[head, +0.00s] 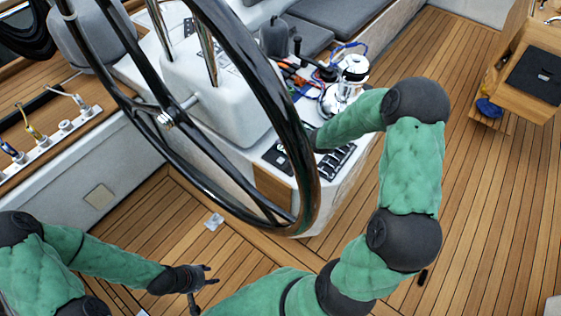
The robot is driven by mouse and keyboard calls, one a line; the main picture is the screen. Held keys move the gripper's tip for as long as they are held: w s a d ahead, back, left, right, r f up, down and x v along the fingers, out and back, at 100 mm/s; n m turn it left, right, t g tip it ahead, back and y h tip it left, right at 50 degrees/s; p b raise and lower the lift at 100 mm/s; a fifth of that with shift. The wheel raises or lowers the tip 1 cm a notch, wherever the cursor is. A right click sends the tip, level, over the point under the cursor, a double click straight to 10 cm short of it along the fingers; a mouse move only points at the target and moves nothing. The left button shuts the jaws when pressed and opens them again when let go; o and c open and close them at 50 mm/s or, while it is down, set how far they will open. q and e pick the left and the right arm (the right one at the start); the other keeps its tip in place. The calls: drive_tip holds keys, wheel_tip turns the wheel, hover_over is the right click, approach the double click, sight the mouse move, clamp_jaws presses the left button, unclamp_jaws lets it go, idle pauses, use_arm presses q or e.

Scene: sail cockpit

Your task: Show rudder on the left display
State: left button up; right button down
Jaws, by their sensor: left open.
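No display screen can be made out clearly, so its page cannot be read. The steering pedestal (190,100) is white and stands behind the large black wheel (268,82), whose rim crosses in front of it. A dark keypad (335,165) with several buttons lies on the low right side of the console. My right arm reaches up and bends back left to the wheel rim near this keypad; its gripper is hidden behind the rim. My left gripper (205,282) is open and empty, low over the deck in front of the wheel, apart from the console.
A chrome winch (353,72) and coloured ropes stand behind the keypad. A row of levers (45,135) lines the left side. The teak deck (480,200) is clear on the right.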

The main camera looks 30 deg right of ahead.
drive_tip(key=shift+f, duration=0.1)
idle(0.3)
drive_tip(key=b, duration=0.8)
hover_over(282, 161)
wheel_tip(282, 161, down, 7)
drive_tip(key=shift+a+f, duration=0.1)
drive_tip(key=shift+f+b, duration=0.45)
drive_tip(key=shift+f, duration=0.25)
drive_tip(key=shift+f, duration=0.15)
idle(0.5)
drive_tip(key=shift+f, duration=0.3)
drive_tip(key=shift+f+b, duration=0.35)
drive_tip(key=shift+f, duration=0.05)
idle(0.7)
drive_tip(key=shift+r, duration=0.1)
drive_tip(key=shift+r+p, duration=0.75)
drive_tip(key=shift+p, duration=0.25)
